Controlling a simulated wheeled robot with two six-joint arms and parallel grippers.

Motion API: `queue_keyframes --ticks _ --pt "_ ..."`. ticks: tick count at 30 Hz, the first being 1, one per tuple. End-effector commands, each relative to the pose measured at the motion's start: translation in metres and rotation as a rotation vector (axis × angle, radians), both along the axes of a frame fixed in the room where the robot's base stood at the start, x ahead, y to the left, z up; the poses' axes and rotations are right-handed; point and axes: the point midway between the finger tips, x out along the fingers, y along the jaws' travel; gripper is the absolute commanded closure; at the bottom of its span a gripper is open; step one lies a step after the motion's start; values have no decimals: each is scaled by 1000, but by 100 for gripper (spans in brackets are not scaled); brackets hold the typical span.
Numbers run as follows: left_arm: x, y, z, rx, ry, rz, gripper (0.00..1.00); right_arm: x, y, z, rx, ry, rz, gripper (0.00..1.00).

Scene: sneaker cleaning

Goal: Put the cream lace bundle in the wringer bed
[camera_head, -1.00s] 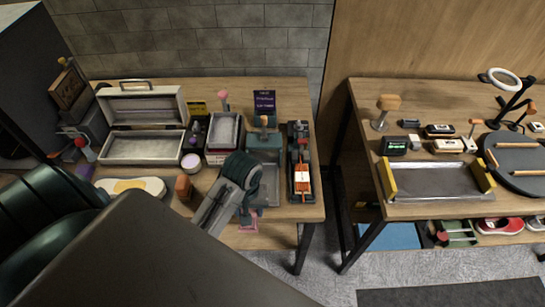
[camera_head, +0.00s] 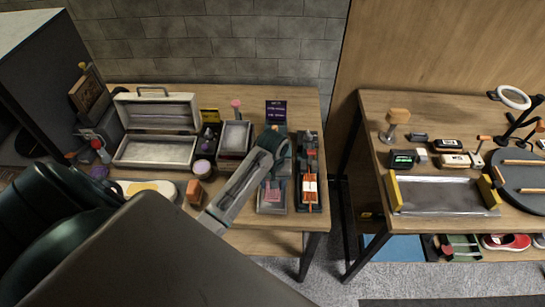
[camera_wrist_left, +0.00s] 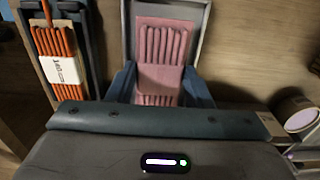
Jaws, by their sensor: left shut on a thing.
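My left gripper (camera_head: 273,184) is shut on a lace bundle (camera_wrist_left: 161,45), with one finger on each side of its band. The bundle looks pink, not cream, in the wrist view and in the head view (camera_head: 272,194). It is over the grey wringer bed (camera_head: 271,209), whose rim shows around it in the wrist view (camera_wrist_left: 204,22). I cannot tell whether it touches the bed's floor. My wrist hides most of the wringer behind. No clearly cream bundle is visible. My right gripper is not in view.
An orange lace bundle (camera_head: 310,186) with a white band lies in a dark rack right of the wringer bed. An orange-brown block (camera_head: 195,192) and purple-topped jar (camera_head: 202,168) stand to the left. An open case (camera_head: 155,150) is farther left. The second table holds a tray (camera_head: 440,196).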

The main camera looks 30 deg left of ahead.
Motion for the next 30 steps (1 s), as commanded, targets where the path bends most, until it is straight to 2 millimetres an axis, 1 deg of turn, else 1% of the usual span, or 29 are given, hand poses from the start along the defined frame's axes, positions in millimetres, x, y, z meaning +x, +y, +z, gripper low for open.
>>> queue_keyframes --ticks 1,3,10,16,25,26,28,29,30 --pt "-1 0 -2 0 2 0 79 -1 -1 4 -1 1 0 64" --pt "-1 0 -6 1 1 0 79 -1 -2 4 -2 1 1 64" --pt "0 0 -7 1 -1 0 79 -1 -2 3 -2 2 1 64" --pt "0 0 -13 1 0 0 79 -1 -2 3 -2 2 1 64" --pt "0 0 -18 1 0 0 79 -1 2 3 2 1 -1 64" --pt "0 0 -18 1 0 0 48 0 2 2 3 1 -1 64" --pt "0 0 -18 1 0 0 34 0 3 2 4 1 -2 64" --pt "0 0 -18 1 0 0 32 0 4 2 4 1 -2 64" --pt "0 0 -18 1 0 0 32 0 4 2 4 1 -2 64"
